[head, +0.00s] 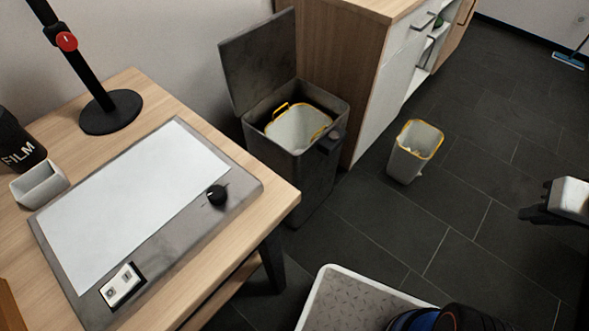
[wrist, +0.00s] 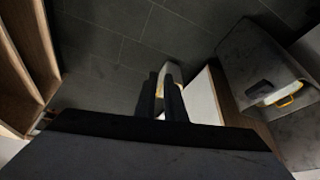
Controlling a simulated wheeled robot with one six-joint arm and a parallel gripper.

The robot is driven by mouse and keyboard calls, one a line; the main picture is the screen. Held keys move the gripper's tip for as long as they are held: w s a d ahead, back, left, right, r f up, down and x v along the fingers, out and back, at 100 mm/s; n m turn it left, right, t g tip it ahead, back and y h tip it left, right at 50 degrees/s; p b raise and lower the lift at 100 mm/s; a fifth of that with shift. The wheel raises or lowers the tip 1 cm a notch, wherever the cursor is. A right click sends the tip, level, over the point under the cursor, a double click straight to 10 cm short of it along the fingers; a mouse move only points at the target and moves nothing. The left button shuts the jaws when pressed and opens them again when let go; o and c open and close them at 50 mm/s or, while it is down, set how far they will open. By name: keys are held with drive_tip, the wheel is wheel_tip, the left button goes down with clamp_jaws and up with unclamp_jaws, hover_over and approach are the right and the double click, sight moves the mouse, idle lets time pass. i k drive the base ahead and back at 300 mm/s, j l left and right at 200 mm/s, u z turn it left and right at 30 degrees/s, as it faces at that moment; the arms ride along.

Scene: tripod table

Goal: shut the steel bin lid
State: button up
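The steel bin (head: 312,180) stands on the floor beyond the right end of the table. Its flat grey lid (head: 258,62) is raised and leans back near the wall. A pale inner bucket (head: 298,128) with a yellow handle sits inside the bin. A dark latch block (head: 331,140) is on the bin's front rim. In the wrist view the bin (wrist: 245,55) is at the right, with the yellow handle showing in its mouth. My gripper (head: 535,205) is at the far right of the head view, well away from the bin. Its fingers (wrist: 161,85) are slightly apart, with nothing held.
A small white bin with a yellow rim (head: 415,152) stands on the floor between my gripper and the steel bin. A wooden cabinet (head: 335,50) stands right beside the steel bin. The table (head: 268,198) borders it at left. Dark tiled floor lies open at right.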

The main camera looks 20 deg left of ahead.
sight(256, 61)
drive_tip(key=k+j+u, duration=0.15)
drive_tip(key=u, duration=1.1)
